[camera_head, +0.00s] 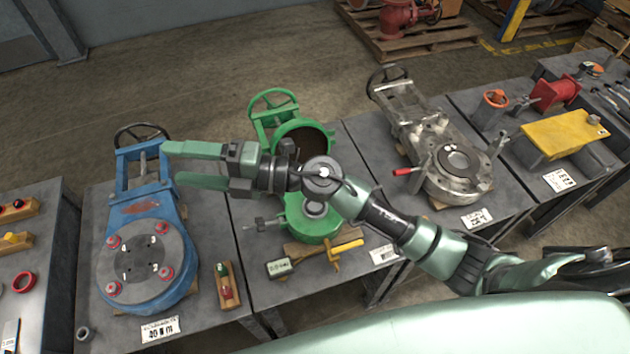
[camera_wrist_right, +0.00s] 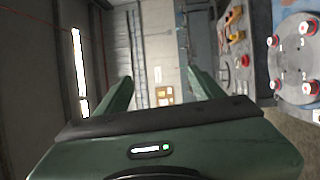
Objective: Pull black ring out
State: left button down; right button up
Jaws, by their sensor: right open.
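My right gripper (camera_head: 183,164) is open and empty, with its fingers pointing left above the area between the blue valve (camera_head: 150,215) and the green valve (camera_head: 267,110). Its spread fingers also show in the right wrist view (camera_wrist_right: 160,88). The green valve has a round opening with a dark inside (camera_head: 310,139), partly behind my arm; I cannot tell whether a black ring sits there. The grey metal valve (camera_head: 412,130) carries a flat dark ring (camera_head: 455,160) on its round flange. My left gripper is not in view.
The blue valve has a dark disc with red-capped bolts. A yellow T-handle tool (camera_head: 338,254) and a small block with red and green knobs (camera_head: 225,287) lie near the front edges. A yellow plate (camera_head: 565,134) and red parts (camera_head: 555,93) stand at right. Gaps separate some tables.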

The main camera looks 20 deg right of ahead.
notch_tip(320, 180, down, 6)
jog(key=s+n+g+h, duration=0.2)
jog(key=n+g+h, duration=0.1)
jog(key=n+g, duration=0.15)
jog(key=n+g+h, duration=0.2)
jog(key=n+h, duration=0.1)
jog(key=h, duration=1.2)
send_over(315, 207)
notch_tip(315, 207, down, 14)
notch_tip(315, 207, down, 8)
jog(key=b, duration=0.6)
jog(key=shift+r, duration=0.1)
jog(key=c, duration=1.3)
jog(key=shift+r+p, duration=1.15)
jog(key=shift+r, duration=0.65)
jog(key=shift+c, duration=0.3)
